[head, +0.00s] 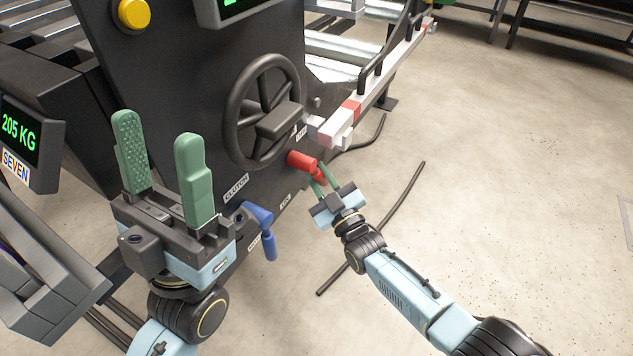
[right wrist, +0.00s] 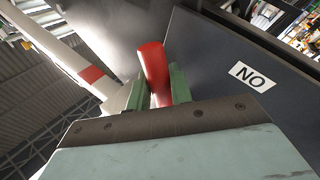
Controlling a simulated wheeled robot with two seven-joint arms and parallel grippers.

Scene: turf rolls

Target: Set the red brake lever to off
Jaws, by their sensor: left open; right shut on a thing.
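The red brake lever (head: 303,161) sticks out from the lower right side of the dark machine panel. My right gripper (head: 322,180) is shut on its handle, with green fingers on both sides. In the right wrist view the red lever (right wrist: 154,75) stands between the two green fingers (right wrist: 158,92).
A black handwheel (head: 264,110) is above the red lever. A blue lever (head: 262,228) by a "CLUTCH" label hangs lower left. A white and red bar (head: 350,108) extends at upper right. Black cables (head: 400,202) lie on the open floor. A "205 KG" display (head: 20,130) is far left.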

